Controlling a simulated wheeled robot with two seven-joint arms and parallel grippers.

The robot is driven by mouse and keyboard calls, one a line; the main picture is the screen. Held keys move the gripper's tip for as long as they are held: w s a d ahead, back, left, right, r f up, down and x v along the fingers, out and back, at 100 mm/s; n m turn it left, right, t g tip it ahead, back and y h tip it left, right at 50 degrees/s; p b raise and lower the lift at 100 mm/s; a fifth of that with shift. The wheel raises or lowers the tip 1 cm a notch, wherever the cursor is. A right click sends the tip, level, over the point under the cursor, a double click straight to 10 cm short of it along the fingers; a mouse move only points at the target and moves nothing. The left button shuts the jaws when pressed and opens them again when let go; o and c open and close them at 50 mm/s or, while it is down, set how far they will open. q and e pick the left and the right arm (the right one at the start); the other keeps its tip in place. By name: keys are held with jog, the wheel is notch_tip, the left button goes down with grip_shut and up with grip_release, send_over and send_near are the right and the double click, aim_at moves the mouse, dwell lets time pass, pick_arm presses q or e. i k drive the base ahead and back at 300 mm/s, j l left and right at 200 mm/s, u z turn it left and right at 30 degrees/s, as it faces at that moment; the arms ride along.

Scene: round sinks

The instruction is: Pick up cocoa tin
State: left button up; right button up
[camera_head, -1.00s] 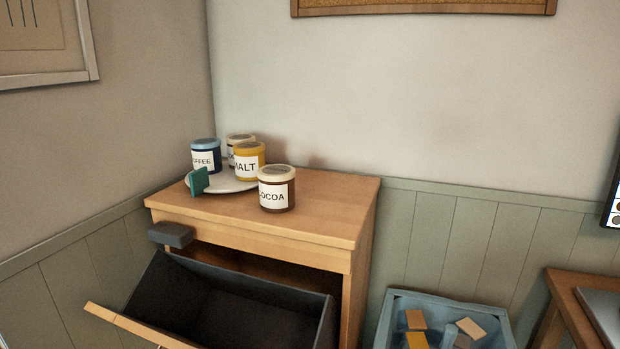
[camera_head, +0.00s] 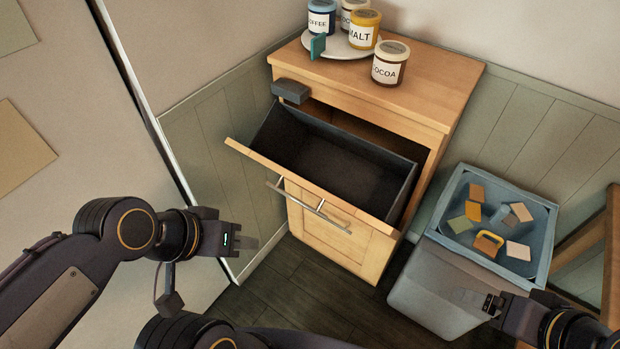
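The cocoa tin (camera_head: 389,66) is brown with a cream lid and a white COCOA label. It stands upright on the wooden cabinet top (camera_head: 440,85), beside the round white plate (camera_head: 345,50) and to the right of the yellow MALT tin (camera_head: 364,29). My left gripper (camera_head: 262,240) is low at left, in front of the cabinet and well away from the tin. Its fingers look pale and blurred, so their opening is unclear. My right gripper (camera_head: 470,297) is low at right in front of the grey bin, also far from the tin and hard to read.
The plate also holds a blue COFFEE tin (camera_head: 321,18), another tin (camera_head: 352,12) and a green piece (camera_head: 317,46). The cabinet's tilt-out drawer (camera_head: 290,178) hangs open below the top. A grey-blue bin (camera_head: 440,285) with several blocks stands at right. Dark floor lies in front.

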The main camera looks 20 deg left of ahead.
aim_at(390, 57)
jog(key=k+j, duration=0.35)
jog(key=j, duration=0.15)
jog(key=k+j+z, duration=0.15)
jog(key=k+j, duration=0.25)
jog(key=j, duration=0.1)
